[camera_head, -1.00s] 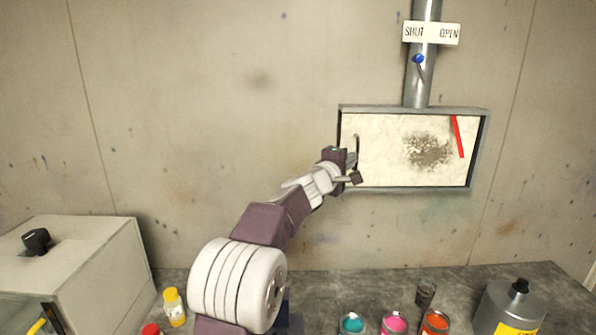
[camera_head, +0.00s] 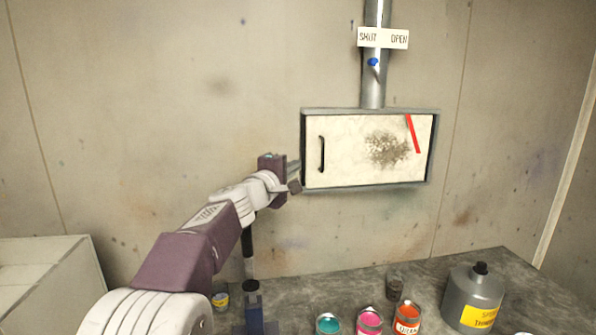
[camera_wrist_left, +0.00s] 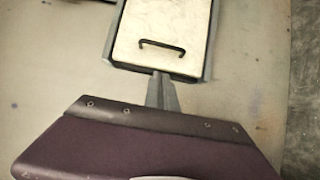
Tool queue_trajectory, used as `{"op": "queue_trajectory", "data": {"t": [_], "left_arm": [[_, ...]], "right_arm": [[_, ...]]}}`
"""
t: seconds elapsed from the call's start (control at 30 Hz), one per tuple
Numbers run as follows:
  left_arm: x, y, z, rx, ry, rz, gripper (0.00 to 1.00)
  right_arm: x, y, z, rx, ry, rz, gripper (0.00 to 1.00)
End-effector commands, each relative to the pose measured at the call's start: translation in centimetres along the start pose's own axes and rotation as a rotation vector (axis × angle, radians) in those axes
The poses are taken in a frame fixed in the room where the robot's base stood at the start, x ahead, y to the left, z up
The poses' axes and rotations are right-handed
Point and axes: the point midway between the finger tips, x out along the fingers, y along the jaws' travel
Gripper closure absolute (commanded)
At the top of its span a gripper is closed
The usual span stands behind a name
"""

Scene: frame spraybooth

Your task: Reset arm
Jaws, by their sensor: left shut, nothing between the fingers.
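My left arm reaches in from the lower left of the head view. Its gripper (camera_head: 293,170) is shut and empty, just left of the wall panel's left frame edge. The left wrist view also shows the closed fingers (camera_wrist_left: 163,92), pointing toward the frame. The cream panel (camera_head: 345,165) sits in a grey frame and has a black handle (camera_head: 321,154) on its left side. The handle also shows in the wrist view (camera_wrist_left: 162,45), clear beyond the fingertips. My right gripper is not in view.
A grey duct (camera_head: 374,90) with a blue-knobbed lever (camera_head: 373,62) and a SHUT/OPEN sign (camera_head: 383,38) rises above the panel. Open paint tins (camera_head: 369,320) and a grey bottle (camera_head: 472,298) stand on the bench. A pale box (camera_head: 45,285) is at lower left.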

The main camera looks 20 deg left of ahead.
Motion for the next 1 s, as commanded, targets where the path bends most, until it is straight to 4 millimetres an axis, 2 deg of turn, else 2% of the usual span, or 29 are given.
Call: {"op": "queue_trajectory", "data": {"t": [0.03,0.1,0.23,0.6,0.67,0.7,0.77,0.87,0.9,0.97,1.0], "left_arm": [[-1.2,-0.2,0.0,0.002,0.002,0.003,1.0],[-2.4,-0.1,-0.1,0.001,0.002,0.002,1.0],[-3.6,-0.1,0.0,0.0,0.0,0.0,1.0],[-3.9,0.0,0.2,0.0,-0.005,0.0,1.0],[-3.6,0.0,1.4,0.0,-0.028,-0.001,1.0],[-3.3,-0.3,3.1,-0.002,-0.062,-0.006,1.0],[-2.8,-3.2,6.0,0.002,-0.122,-0.067,1.0],[-3.5,-11.2,10.5,0.128,-0.236,-0.249,1.0],[-4.3,-14.7,12.0,0.192,-0.287,-0.327,1.0],[-6.2,-19.7,14.0,0.294,-0.369,-0.442,1.0],[-7.8,-23.0,15.0,0.365,-0.426,-0.518,1.0]], "right_arm": [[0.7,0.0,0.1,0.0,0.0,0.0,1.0],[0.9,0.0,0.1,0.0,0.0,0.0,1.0],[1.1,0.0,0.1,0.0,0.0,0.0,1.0],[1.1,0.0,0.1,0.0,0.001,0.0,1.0],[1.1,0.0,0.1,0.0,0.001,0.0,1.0],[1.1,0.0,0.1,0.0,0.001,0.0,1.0],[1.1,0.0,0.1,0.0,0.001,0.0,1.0],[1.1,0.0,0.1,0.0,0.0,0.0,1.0],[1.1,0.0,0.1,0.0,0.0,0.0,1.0],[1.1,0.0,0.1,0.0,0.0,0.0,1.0],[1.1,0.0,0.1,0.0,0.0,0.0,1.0]]}}
